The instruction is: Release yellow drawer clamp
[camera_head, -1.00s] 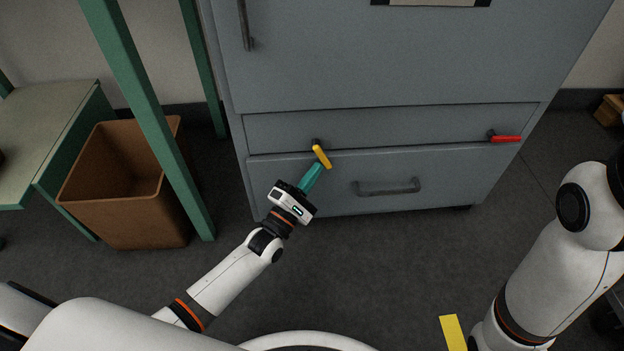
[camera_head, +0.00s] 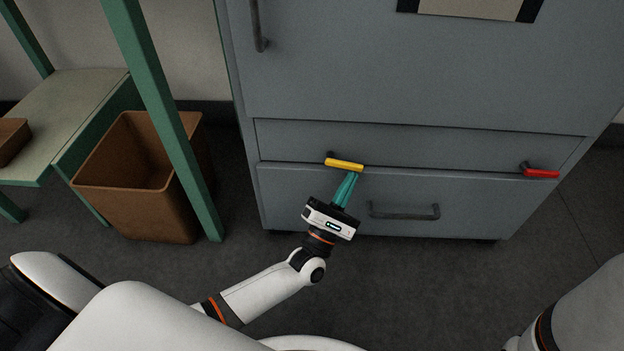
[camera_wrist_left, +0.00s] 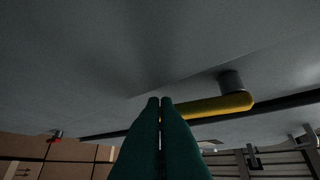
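The yellow drawer clamp (camera_head: 344,165) is on the seam between the shallow upper drawer and the deeper lower drawer of the grey cabinet. Its handle lies about level, running right from its dark pivot. My left gripper (camera_head: 352,175) has its teal fingers together just below the handle's free right end, seemingly against it. In the left wrist view the closed fingertips (camera_wrist_left: 160,101) overlap the yellow handle (camera_wrist_left: 225,104), which crosses behind them. Exact contact is hard to tell. My right gripper is out of view.
A red clamp (camera_head: 541,173) sits on the same seam at the right, its handle level. A dark drawer pull (camera_head: 405,212) is right of my left gripper. A brown bin (camera_head: 135,195) and green frame post (camera_head: 165,115) stand left. The floor before the cabinet is clear.

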